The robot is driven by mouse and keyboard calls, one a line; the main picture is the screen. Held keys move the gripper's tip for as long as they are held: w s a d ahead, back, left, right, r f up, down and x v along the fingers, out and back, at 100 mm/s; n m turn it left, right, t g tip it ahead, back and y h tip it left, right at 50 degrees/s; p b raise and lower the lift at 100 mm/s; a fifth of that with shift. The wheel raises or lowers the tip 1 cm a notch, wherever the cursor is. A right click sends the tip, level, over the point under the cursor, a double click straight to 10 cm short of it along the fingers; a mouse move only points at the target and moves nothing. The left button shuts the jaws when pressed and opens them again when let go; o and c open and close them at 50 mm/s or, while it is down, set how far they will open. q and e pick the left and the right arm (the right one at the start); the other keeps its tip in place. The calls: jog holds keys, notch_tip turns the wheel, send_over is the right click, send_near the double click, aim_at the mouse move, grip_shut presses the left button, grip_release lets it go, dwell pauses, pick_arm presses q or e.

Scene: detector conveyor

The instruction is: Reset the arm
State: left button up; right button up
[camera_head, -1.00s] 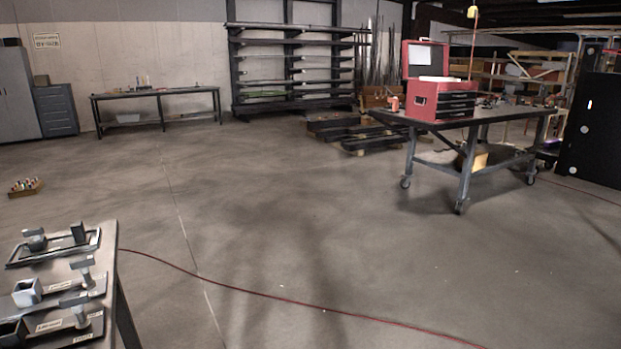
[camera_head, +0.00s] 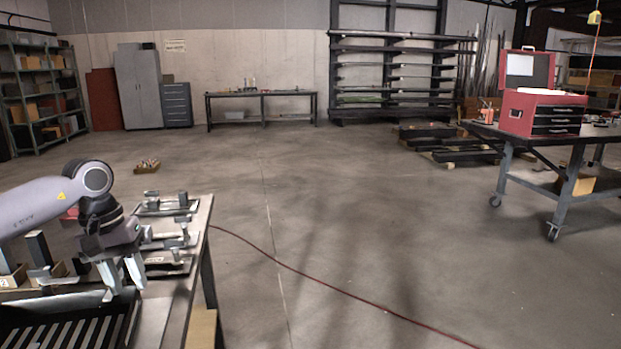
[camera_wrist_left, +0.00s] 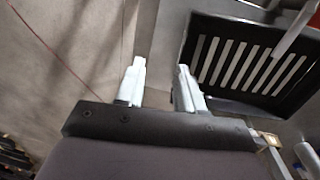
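My left arm comes in from the left in the head view. Its gripper (camera_head: 122,281) points down above the front part of the workbench (camera_head: 199,236), over the right side of a black slotted tray (camera_head: 14,316). In the left wrist view the two light fingers of the left gripper (camera_wrist_left: 159,84) stand apart with nothing between them. The slotted tray (camera_wrist_left: 188,52) shows there to the right of the fingers, and bare floor shows to the left. My right gripper is in neither view.
Several fixtures (camera_head: 168,241) stand on the bench behind the left gripper. A red cable (camera_head: 350,290) runs across the floor. A wheeled table with a red toolbox (camera_head: 541,112) stands at the right. The middle of the floor is clear.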

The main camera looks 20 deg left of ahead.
pick_arm(q)
jog(key=w+d+f+n+t+h, duration=0.25)
jog(key=d+n+h, duration=0.25)
jog(key=d+n, duration=0.45)
jog(key=w+d+f+n+t+h, duration=0.1)
jog(key=d+f+n+t+h, duration=0.5)
jog(key=d, duration=0.7)
jog(key=w+d+f+n+t+h, duration=0.15)
jog(key=d+n+h, duration=0.25)
jog(key=d+n, duration=0.6)
jog(key=s+f+m+y, duration=0.4)
jog(key=f+m, duration=0.2)
jog(key=m, duration=0.5)
jog(key=s+a+f+m+y, duration=0.1)
jog(key=s+f+m+y, duration=0.3)
jog(key=f+m, duration=0.3)
jog(key=s+f+m+y, duration=0.5)
jog(key=f+m, duration=0.1)
jog(key=m, duration=1.1)
jog(key=shift+a+f+y, duration=0.4)
jog(key=shift+a, duration=0.15)
